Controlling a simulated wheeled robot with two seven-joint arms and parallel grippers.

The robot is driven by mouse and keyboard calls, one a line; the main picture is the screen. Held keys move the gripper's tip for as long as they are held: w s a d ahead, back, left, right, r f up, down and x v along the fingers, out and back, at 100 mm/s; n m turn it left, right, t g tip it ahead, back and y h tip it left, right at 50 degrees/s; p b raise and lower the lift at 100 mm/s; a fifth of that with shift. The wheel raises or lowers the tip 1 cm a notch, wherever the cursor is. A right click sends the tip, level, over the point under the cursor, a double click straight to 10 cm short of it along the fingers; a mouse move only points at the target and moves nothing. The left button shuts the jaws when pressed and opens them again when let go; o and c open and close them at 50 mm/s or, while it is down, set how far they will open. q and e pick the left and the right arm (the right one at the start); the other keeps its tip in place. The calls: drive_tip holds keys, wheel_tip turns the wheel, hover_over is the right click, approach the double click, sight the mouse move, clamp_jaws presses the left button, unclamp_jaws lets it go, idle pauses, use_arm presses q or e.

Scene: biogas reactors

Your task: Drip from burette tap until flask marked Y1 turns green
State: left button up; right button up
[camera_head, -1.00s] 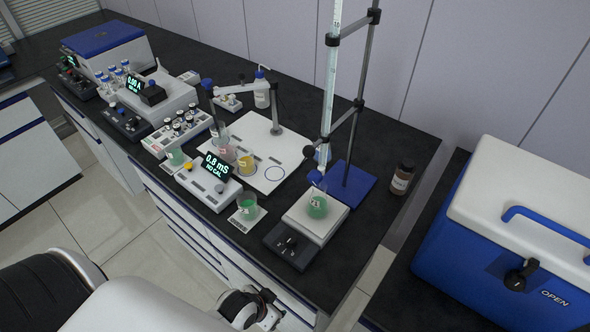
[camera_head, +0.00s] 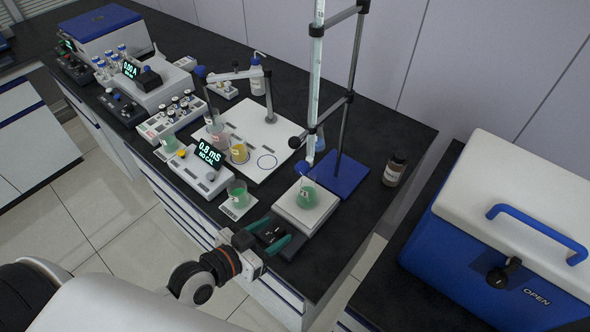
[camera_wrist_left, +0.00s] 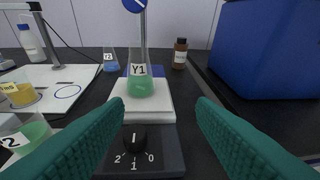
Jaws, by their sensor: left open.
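The flask marked Y1 (camera_head: 307,196) holds green liquid and stands on the white plate of the stirrer (camera_head: 292,213) under the burette (camera_head: 315,80). In the left wrist view, flask Y1 (camera_wrist_left: 139,87) is upright, with the stirrer's dark front and its black knob (camera_wrist_left: 134,138), marked 2, 1, 0, before it. The blue burette tap (camera_head: 301,168) sits just above the flask; its round handle (camera_wrist_left: 133,5) is cut by the top edge of the wrist view. My left gripper (camera_head: 275,237) is open and empty, its teal fingers around the stirrer's front end, below the tap.
The meter (camera_head: 205,165) reads 0.8 mS. A brown bottle (camera_head: 395,170) stands right of the blue stand base (camera_head: 345,178). A blue-and-white cooler (camera_head: 500,230) fills the right.

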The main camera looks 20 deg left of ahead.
sight(299, 170)
use_arm(q)
wheel_tip(299, 170, up, 7)
drive_tip(key=w+a+n+t, duration=0.1)
drive_tip(key=w+a+t, duration=0.1)
drive_tip(key=t, duration=0.2)
drive_tip(key=p+x, duration=0.1)
drive_tip(key=x, duration=0.2)
drive_tip(key=p+x, duration=0.1)
drive_tip(key=x, duration=0.2)
drive_tip(key=p+x, duration=0.1)
drive_tip(key=x, duration=0.2)
drive_tip(key=shift+w+d+r, duration=0.15)
drive_tip(key=shift+w+r, duration=0.1)
drive_tip(key=shift+w, duration=0.15)
drive_tip(key=shift+w+d, duration=0.2)
drive_tip(key=shift+w, duration=0.35)
use_arm(e)
drive_tip(key=shift+w+d+r, duration=0.1)
drive_tip(key=shift+w+r, duration=0.15)
drive_tip(key=shift+r, duration=0.65)
drive_tip(key=shift+w+d+r, duration=0.1)
drive_tip(key=shift+w+r, duration=0.15)
drive_tip(key=shift+r, duration=0.6)
use_arm(q)
drive_tip(key=shift+f, duration=0.1)
drive_tip(key=c, duration=1)
use_arm(e)
drive_tip(key=shift+d, duration=0.25)
